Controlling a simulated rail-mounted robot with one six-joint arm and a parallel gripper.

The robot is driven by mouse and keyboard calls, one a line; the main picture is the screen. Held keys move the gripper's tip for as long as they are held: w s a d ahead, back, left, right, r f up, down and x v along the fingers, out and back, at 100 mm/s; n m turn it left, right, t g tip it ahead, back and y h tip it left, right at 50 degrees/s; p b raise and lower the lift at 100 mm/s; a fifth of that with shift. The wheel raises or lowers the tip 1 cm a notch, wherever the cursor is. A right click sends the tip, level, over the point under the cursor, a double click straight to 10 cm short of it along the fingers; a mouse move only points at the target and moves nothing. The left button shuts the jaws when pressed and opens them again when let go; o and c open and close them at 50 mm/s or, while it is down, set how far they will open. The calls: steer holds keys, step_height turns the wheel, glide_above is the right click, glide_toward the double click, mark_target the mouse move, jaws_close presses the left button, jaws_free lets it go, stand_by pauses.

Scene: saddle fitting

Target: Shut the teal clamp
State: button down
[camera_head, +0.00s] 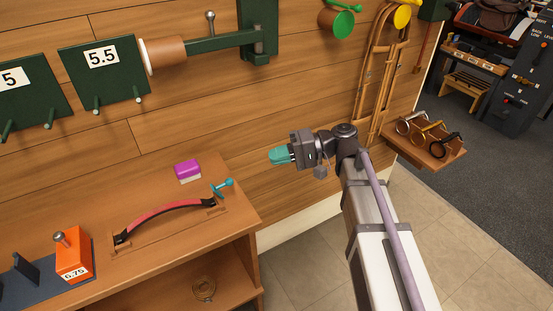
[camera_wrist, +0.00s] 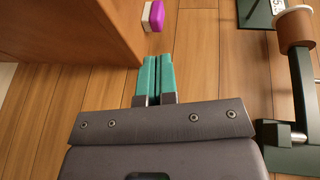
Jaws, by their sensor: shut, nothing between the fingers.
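The teal clamp (camera_head: 223,187) is at the right end of a red strap with black ends (camera_head: 165,215) on the wooden bench. Its small teal handle sticks up, tilted to the right; I cannot tell exactly how the clamp sits on the strap. My gripper (camera_head: 272,156) is in the air beyond the bench's right end, to the right of and higher in the picture than the clamp, apart from it. Its teal fingers are together and empty, also in the wrist view (camera_wrist: 157,60). The clamp does not show in the wrist view.
A purple block (camera_head: 187,169) lies on the bench behind the clamp; an orange block marked 6.75 (camera_head: 73,255) stands at the left. Green wall boards and a green arm with a brown roll (camera_head: 167,55) are above. A small shelf (camera_head: 432,148) is at the right.

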steer(key=s+a+f+b, duration=0.1)
steer(key=s+a+f, duration=0.1)
steer(key=s+a, duration=0.3)
steer(key=a, duration=0.3)
steer(key=shift+a+b, duration=0.15)
steer(key=shift+b, duration=0.15)
steer(key=shift+r, duration=0.15)
